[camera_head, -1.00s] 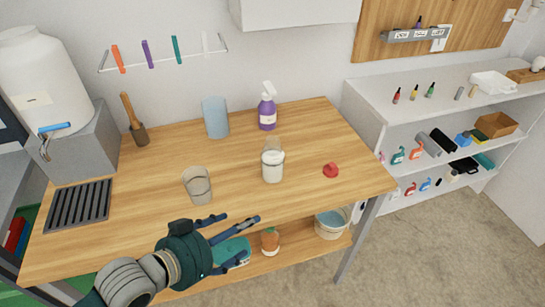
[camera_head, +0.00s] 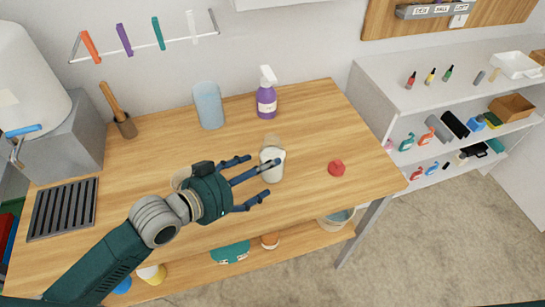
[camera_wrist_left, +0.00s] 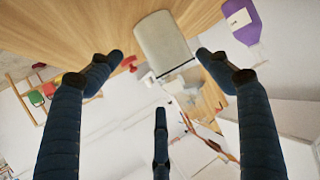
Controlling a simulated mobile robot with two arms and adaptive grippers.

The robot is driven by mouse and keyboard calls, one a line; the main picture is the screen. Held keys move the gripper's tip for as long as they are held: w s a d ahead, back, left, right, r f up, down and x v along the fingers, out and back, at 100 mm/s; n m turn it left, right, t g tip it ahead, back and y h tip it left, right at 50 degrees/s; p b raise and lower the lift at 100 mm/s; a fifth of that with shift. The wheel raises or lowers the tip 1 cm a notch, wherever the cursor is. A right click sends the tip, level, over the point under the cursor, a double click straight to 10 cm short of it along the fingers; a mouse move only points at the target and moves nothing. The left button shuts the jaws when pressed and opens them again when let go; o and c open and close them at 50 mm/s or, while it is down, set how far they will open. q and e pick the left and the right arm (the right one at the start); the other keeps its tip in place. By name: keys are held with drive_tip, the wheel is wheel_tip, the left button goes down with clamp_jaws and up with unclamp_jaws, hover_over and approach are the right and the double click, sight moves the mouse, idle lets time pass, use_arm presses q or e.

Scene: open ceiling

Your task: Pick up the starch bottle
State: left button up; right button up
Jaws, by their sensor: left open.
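The starch bottle appears to be the clear container with white contents (camera_head: 274,174), upright on the wooden table (camera_head: 305,135). My left gripper (camera_head: 259,175) is open, with its fingers spread towards the bottle from the left. In the head view a finger overlaps the bottle. In the left wrist view the bottle (camera_wrist_left: 164,42) lies ahead between the two side fingertips of the gripper (camera_wrist_left: 160,58), and I see no clear grip on it. Contact cannot be told. My right gripper is not in view.
A red cap (camera_head: 336,168) lies right of the bottle. A glass cup (camera_head: 180,178) is mostly hidden by my wrist. The right side of the table is mostly clear.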

use_arm(q)
drive_tip(key=shift+w+d+f, duration=0.1)
drive_tip(key=shift+w+d, duration=0.1)
drive_tip(key=shift+w, duration=0.1)
drive_tip(key=p+x, duration=0.1)
drive_tip(key=x, duration=0.3)
drive_tip(key=shift+w+f, duration=0.2)
drive_tip(key=shift+w+d+f, duration=0.15)
drive_tip(key=c, duration=1.1)
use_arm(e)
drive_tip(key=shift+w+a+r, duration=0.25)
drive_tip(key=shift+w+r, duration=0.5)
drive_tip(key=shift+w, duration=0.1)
